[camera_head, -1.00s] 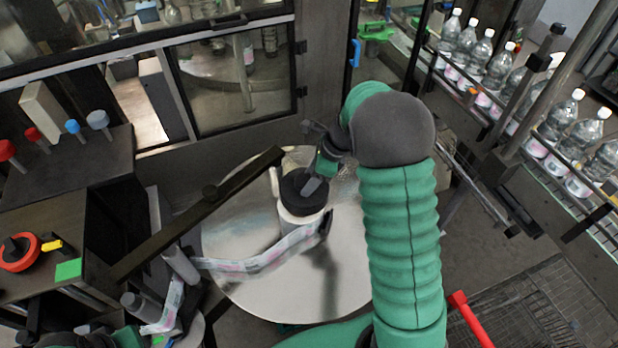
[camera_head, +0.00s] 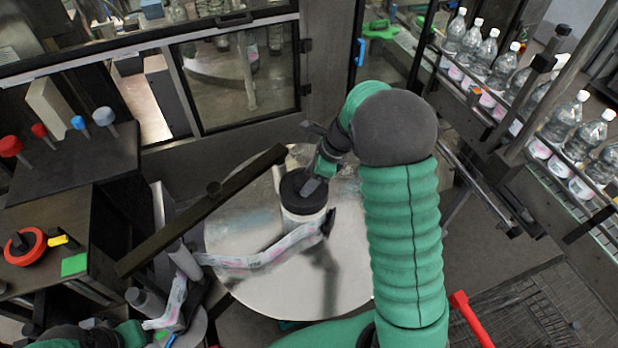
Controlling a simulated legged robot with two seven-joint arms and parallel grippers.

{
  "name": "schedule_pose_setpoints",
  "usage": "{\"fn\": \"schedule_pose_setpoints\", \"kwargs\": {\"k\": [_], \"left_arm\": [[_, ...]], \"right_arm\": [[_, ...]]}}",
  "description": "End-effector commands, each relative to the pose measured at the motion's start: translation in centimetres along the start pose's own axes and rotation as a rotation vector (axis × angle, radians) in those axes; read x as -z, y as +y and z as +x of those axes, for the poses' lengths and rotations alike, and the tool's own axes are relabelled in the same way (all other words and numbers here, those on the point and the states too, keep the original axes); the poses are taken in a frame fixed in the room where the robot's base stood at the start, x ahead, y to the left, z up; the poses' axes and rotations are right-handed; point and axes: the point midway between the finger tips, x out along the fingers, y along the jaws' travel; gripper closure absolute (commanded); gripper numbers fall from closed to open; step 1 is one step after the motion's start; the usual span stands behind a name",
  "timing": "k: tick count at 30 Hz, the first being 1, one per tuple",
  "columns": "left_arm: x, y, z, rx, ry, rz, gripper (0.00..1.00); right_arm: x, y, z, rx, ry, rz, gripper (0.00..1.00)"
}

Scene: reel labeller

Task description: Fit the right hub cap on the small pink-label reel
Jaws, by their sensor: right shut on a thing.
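The small pink-label reel (camera_head: 303,226) stands upright on the round metal table, a pale roll with its pink-printed label web (camera_head: 262,261) running off to the left. A black hub cap (camera_head: 298,187) sits at the reel's top. My right gripper (camera_head: 314,186) reaches down from the upper right and is shut on the cap. The fingertips overlap the cap, so I cannot tell how fully it is seated. Part of my left arm shows at the bottom left edge; I cannot make out its fingers.
A dark bar (camera_head: 205,212) crosses over the round table's left side (camera_head: 225,235). Bottles (camera_head: 562,125) line a conveyor on the right. The table's front is clear.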

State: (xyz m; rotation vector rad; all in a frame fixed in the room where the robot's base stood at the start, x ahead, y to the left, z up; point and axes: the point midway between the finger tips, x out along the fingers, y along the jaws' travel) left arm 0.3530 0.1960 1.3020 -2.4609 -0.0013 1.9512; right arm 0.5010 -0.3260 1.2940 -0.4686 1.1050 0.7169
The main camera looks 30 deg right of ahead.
Motion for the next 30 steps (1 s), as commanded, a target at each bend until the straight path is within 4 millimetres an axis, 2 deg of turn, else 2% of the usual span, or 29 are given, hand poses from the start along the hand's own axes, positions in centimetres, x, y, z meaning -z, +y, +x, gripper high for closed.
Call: {"fn": "schedule_pose_setpoints", "kwargs": {"k": [18,26,27,30], "left_arm": [[-0.4,0.0,1.5,0.0,0.0,0.0,1.0],[-0.3,0.0,1.5,0.0,0.0,0.0,1.0],[-0.3,0.0,1.5,0.0,0.0,0.0,1.0],[-0.3,0.0,1.5,0.0,0.0,0.0,1.0]], "right_arm": [[0.9,0.0,2.3,0.0,-0.001,0.0,1.0],[0.9,0.0,2.3,0.001,-0.001,0.0,1.0],[0.9,0.0,2.3,0.001,-0.001,0.0,0.42],[0.9,0.0,2.3,0.0,-0.001,0.0,0.29]]}}
